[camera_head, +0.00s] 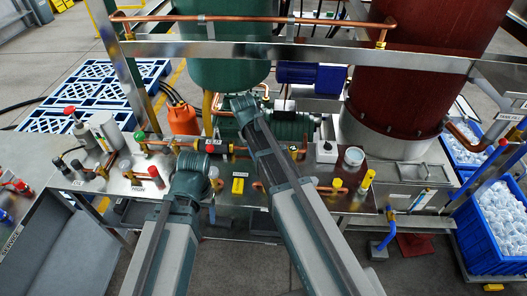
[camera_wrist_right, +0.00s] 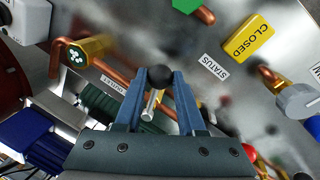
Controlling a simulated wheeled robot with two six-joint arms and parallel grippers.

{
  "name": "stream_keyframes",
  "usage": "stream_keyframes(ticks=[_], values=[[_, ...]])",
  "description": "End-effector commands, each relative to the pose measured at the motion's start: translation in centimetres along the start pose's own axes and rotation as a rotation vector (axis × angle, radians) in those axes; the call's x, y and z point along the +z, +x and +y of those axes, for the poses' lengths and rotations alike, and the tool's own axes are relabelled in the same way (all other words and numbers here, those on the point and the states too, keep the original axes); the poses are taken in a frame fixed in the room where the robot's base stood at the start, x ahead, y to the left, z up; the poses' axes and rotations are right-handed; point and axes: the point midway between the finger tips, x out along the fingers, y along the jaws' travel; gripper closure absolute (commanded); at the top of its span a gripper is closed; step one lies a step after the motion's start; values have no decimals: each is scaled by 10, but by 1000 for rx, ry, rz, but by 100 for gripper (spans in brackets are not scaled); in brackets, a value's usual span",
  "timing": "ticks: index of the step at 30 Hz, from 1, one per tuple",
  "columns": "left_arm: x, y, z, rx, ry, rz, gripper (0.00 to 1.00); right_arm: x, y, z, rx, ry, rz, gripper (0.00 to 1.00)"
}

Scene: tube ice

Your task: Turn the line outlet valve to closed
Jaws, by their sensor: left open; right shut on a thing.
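In the right wrist view, my right gripper (camera_wrist_right: 160,82) is shut on the black ball knob (camera_wrist_right: 160,77) of a metal valve lever (camera_wrist_right: 150,103). The knob sits between its two blue fingertips. A copper pipe (camera_wrist_right: 130,92) runs behind it. A yellow tag (camera_wrist_right: 249,37) reading CLOSED lies to the upper right, beside a STATUS label (camera_wrist_right: 215,68). In the head view this yellow tag (camera_head: 238,185) shows on the bench between my arms.
The steel bench (camera_head: 120,187) carries copper pipes and several fittings. A green tank (camera_head: 222,45) and a dark red tank (camera_head: 410,70) stand behind. Blue crates (camera_head: 490,256) of ice are at the right. An orange bottle (camera_head: 183,118) stands behind the bench.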

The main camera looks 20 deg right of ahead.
Motion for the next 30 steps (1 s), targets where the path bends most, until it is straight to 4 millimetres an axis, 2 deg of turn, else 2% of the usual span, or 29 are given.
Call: stream_keyframes(ticks=[7,15,30], values=[[0,0,0,0,0,0,31,-6,-2,-12,-1,171,-33,100],[0,0,0,0,0,0,31,-9,-4,-18,-1,285,-55,100],[0,0,0,0,0,0,31,-10,-4,-21,-1,329,-63,100]])
